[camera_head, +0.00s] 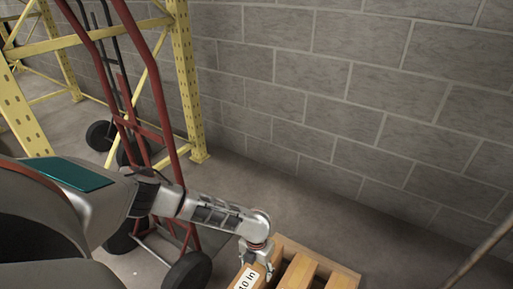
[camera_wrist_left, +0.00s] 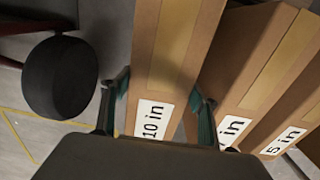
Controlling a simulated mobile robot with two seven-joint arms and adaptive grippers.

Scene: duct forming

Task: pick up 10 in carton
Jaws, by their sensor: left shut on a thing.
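The 10 in carton (camera_wrist_left: 172,48) is a long brown box with a white "10 in" label, seen in the left wrist view between my left gripper's teal fingers (camera_wrist_left: 161,104). The fingers are shut on its two sides near the label. In the head view the same carton (camera_head: 243,284) shows only in part at the bottom edge, with my left gripper (camera_head: 258,262) over it. Its lower part is hidden. My right gripper is not in view.
Other brown cartons stand close to the right in the left wrist view, one with a partly hidden label (camera_wrist_left: 245,62) and one marked "5 in" (camera_wrist_left: 285,112). A red hand truck (camera_head: 150,130) and yellow rack (camera_head: 186,80) stand left. A block wall (camera_head: 360,100) is behind.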

